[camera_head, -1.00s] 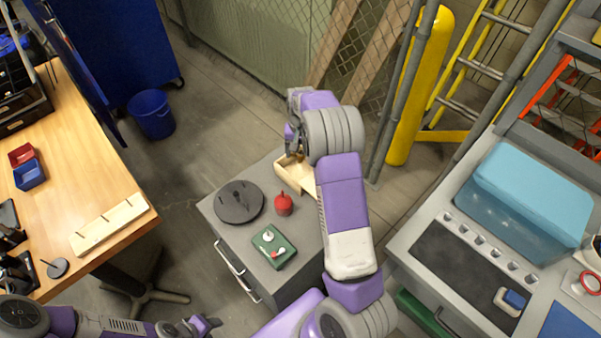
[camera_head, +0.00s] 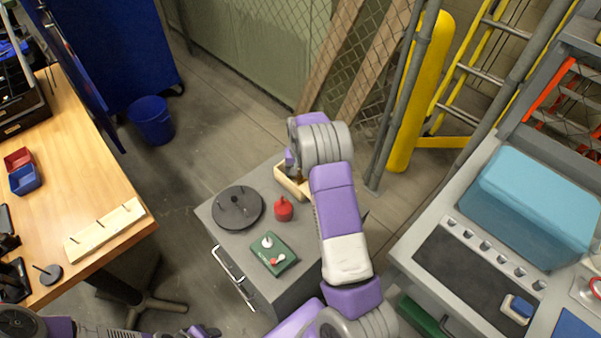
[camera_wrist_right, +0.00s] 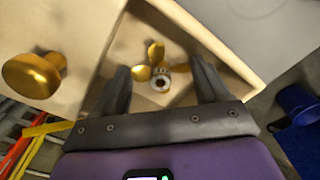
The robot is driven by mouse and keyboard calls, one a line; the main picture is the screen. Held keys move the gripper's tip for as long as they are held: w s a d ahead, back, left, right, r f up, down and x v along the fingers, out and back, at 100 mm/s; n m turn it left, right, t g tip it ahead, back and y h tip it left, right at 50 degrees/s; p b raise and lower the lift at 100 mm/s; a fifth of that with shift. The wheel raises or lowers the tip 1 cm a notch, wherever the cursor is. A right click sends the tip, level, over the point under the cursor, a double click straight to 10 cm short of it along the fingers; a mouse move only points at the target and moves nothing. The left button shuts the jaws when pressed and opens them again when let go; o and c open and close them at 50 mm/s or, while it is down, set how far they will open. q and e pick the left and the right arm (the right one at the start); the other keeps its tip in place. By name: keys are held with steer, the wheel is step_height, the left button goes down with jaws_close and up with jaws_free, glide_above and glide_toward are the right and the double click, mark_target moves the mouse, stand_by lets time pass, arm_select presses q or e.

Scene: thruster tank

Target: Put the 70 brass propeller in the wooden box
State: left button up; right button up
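The wooden box (camera_head: 283,180) stands at the far edge of the grey cabinet, partly hidden by my right arm. In the right wrist view, the pale box wall (camera_wrist_right: 239,66) surrounds a brass propeller (camera_wrist_right: 160,72) with a light hub, lying inside the box. No size mark is readable. My right gripper (camera_wrist_right: 164,80) is over the box with its two dark fingers apart, one on each side of the propeller; no grip on it shows. My left gripper (camera_head: 205,331) is at the bottom edge, small and partly cut off.
On the cabinet top (camera_head: 228,247) are a dark round base with pegs (camera_head: 237,207), a red knobbed piece (camera_head: 283,210) and a green block with small pieces (camera_head: 274,253). A brass knob (camera_wrist_right: 34,75) shows beside the box. A wooden bench (camera_head: 88,140) stands left, a grey worktop (camera_head: 400,248) right.

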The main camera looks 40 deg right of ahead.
mark_target(301, 179)
steer(key=shift+o, duration=0.6)
steer(key=shift+r, duration=0.3)
step_height(301, 179, up, 12)
steer(key=p, duration=0.3)
steer(key=shift+f, duration=0.15)
